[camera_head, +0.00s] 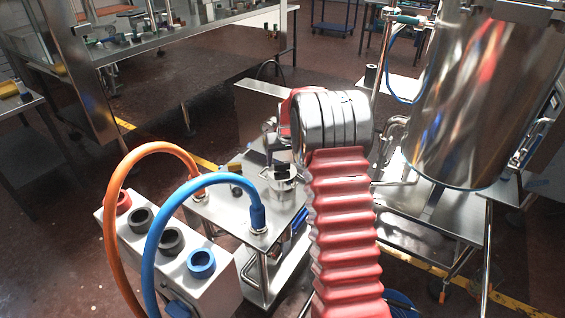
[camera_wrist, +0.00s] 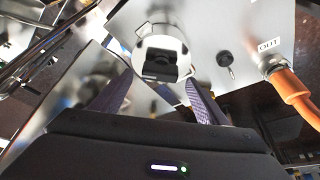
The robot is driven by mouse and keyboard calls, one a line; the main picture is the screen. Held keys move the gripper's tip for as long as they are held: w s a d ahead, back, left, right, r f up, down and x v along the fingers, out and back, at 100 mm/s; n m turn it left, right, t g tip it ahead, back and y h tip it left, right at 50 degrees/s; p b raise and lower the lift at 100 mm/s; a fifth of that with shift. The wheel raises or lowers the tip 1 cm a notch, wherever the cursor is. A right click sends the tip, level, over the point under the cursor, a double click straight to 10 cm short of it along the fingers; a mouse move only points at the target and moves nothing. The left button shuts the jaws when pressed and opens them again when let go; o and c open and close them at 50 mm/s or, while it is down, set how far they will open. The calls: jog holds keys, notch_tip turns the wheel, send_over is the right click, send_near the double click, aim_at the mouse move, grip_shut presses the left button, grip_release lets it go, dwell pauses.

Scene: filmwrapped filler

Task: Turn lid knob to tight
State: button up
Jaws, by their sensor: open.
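A round metal fitting with a black block-shaped knob (camera_wrist: 159,66) shows at the upper middle of the wrist view. In the head view a small metal pot-like fitting (camera_head: 283,184) stands on the steel bench top, with a dark part above it. My gripper (camera_wrist: 157,84) is open in the wrist view, one finger on each side below the fitting. The picture does not show the fingers touching the knob. Any tight marking cannot be read. In the head view my arm hides most of the gripper.
An orange hose (camera_wrist: 292,90) beside an "OUT" label and a small dark pin (camera_wrist: 226,62) are right of the knob. Orange (camera_head: 110,200) and blue (camera_head: 152,235) hoses loop left of the bench (camera_head: 225,212). A large steel vessel (camera_head: 470,110) stands at the right.

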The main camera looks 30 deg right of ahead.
aim_at(282, 166)
jog(key=shift+x, duration=1.15)
jog(key=shift+c, duration=0.3)
jog(key=c, duration=1)
